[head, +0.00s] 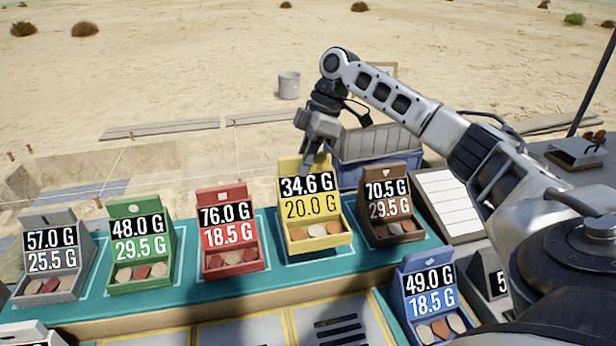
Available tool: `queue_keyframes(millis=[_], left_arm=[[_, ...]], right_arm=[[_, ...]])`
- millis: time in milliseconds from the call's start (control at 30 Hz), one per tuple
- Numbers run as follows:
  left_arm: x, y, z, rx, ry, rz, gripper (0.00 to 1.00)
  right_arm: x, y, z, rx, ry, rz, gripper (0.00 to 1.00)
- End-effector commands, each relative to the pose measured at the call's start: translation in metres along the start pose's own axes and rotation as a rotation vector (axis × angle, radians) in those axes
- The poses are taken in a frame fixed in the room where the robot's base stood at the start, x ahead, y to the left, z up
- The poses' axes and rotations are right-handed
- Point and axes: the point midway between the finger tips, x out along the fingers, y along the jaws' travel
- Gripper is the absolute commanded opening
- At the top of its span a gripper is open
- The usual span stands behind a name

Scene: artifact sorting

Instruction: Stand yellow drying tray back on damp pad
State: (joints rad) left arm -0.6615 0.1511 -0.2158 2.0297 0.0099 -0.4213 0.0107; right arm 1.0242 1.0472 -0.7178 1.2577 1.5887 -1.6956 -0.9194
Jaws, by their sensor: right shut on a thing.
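The yellow drying tray (315,240) is right of centre in the head view, in the back row, with labels reading 34.6 G and 20.0 G. It holds several round pieces in its front compartment. My right gripper (312,165) comes down from above and is shut on the top of its upright back panel. A teal pad (185,265) runs beneath the row of trays. The yellow tray is at its back right part; I cannot tell whether its base touches the pad. My left gripper is out of view.
A red tray (230,255) stands left of the yellow one and a brown tray (392,230) close on its right. Green (140,262) and grey (50,285) trays are further left. A blue tray (437,310) is at front right. A blue crate (372,170) is behind.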

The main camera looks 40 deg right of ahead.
Motion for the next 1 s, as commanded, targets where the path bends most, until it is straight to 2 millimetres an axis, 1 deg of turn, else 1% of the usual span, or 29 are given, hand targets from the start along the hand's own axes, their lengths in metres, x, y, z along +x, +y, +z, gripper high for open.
queue_keyframes(millis=[33,100,200,367,500,600,800,833,867,900,1000], left_arm=[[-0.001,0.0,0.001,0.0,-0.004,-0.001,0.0],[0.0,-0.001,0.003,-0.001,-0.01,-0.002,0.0],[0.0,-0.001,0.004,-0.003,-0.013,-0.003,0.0],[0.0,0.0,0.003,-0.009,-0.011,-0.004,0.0],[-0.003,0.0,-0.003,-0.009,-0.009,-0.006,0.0],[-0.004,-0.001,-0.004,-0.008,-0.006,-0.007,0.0],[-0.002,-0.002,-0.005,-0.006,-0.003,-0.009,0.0],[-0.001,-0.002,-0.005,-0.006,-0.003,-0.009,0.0],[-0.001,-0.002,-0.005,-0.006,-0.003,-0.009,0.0],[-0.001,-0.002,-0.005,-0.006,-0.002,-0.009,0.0],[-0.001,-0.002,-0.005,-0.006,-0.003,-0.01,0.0]], right_arm=[[0.005,0.008,0.005,0.006,0.004,-0.001,0.0],[0.013,0.017,0.012,0.004,0.002,0.0,0.0],[0.02,0.026,0.019,0.002,0.003,0.002,0.0],[0.027,0.034,0.025,0.001,0.003,0.002,0.0],[0.044,0.035,0.033,0.001,-0.001,-0.001,0.0],[0.053,0.037,0.037,0.0,0.0,0.001,0.0],[0.055,0.037,0.037,-0.001,0.002,0.003,0.0],[0.056,0.037,0.038,-0.001,0.0,0.002,0.21],[0.056,0.037,0.038,-0.001,0.0,0.002,0.3],[0.056,0.037,0.037,-0.001,0.0,0.002,0.41],[0.056,0.037,0.037,-0.001,0.0,0.002,0.42]])
